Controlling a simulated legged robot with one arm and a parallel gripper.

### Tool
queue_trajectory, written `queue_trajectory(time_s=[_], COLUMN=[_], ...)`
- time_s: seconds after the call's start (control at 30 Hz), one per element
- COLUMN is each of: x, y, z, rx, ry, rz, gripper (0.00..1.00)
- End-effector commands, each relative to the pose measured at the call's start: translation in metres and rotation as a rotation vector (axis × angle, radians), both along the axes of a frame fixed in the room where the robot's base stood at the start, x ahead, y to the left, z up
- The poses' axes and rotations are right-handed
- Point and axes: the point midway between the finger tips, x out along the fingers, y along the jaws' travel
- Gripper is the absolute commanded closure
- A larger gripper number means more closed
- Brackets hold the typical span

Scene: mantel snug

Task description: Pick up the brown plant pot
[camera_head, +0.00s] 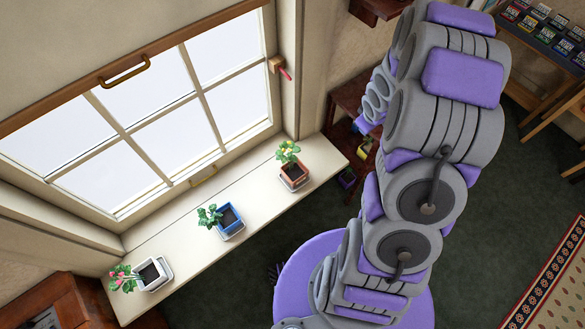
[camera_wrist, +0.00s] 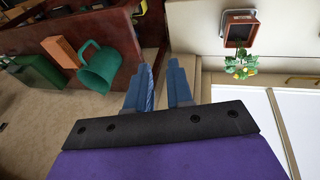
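The brown plant pot (camera_head: 295,178) stands at the right end of the pale window sill (camera_head: 262,205), holding a green plant with yellow flowers. In the wrist view the brown pot (camera_wrist: 239,34) is at the upper right, with its plant below it in the picture and a pale saucer at its base. My gripper (camera_wrist: 159,70) has two blue fingers apart with nothing between them. It is off to the left of the pot in that view, not touching it. In the head view my arm covers most of the area right of the sill.
A blue pot (camera_head: 229,218) and a white pot (camera_head: 150,272) with pink flowers share the sill. The window (camera_head: 130,110) is behind. In the wrist view a teal mug-like vessel (camera_wrist: 98,68) and an orange block (camera_wrist: 61,52) are near dark red furniture (camera_wrist: 118,40).

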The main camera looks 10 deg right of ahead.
Motion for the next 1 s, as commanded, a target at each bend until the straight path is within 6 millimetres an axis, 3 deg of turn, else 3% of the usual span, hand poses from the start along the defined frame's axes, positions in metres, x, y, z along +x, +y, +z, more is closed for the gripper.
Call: queue_trajectory(time_s=[0.03,0.27,0.6,0.8,1.0], x=[0.002,0.013,0.002,-0.017,-0.038], y=[-0.004,-0.007,0.021,0.054,0.089], z=[-0.02,-0.097,-0.194,-0.235,-0.258], rx=[0.017,0.115,0.318,0.465,0.605], ry=[-0.008,-0.097,-0.279,-0.415,-0.572], rz=[0.02,0.137,0.263,0.297,0.299], gripper=[0.79,0.79,0.79,0.79,0.79])
